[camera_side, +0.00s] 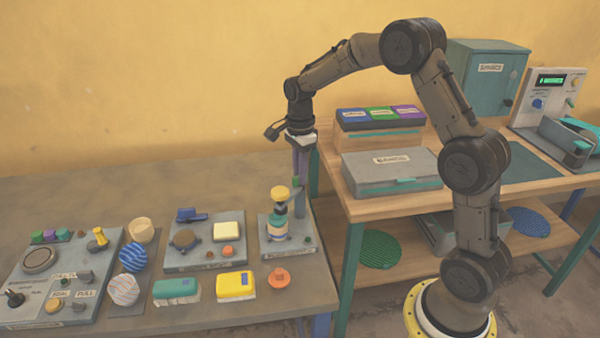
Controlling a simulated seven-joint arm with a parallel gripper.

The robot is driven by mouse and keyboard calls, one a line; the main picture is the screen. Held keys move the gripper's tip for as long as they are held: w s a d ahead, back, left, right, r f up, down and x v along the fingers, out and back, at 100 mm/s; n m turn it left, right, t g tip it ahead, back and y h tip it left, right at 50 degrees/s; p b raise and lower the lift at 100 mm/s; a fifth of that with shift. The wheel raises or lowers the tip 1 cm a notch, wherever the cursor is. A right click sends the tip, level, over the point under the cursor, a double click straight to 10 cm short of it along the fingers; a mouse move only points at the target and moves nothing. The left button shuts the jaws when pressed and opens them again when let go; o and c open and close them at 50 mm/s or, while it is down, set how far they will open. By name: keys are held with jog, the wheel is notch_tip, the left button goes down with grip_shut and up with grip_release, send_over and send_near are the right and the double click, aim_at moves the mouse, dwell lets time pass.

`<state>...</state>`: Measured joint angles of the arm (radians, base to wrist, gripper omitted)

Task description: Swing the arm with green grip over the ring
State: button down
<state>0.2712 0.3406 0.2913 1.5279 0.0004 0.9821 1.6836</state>
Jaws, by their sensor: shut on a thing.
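The press stands on a grey plate (305,247) at the right end of the low bench. A stacked post rises from it, with a yellow top (279,192), a dark band below it and blue and tan rings (277,228) lower down. An upright arm with a green grip (296,183) stands just right of the post. My gripper (298,178) points down from above and is shut on the green grip. The fingertips are small in this view, and the exact contact is hard to see. I cannot tell which band is the task's ring.
Left of the press are a grey plate with a blue-handled part (190,214), a control panel (60,270), several balls, and green (177,291) and yellow (236,286) blocks. An orange piece (279,278) lies in front. A higher wooden table (375,208) with boxes stands close right of my gripper.

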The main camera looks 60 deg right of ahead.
jog(key=shift+m, duration=0.7)
jog(key=c, duration=0.8)
grip_release()
jog(key=shift+c, duration=0.2)
notch_tip(320, 180, up, 14)
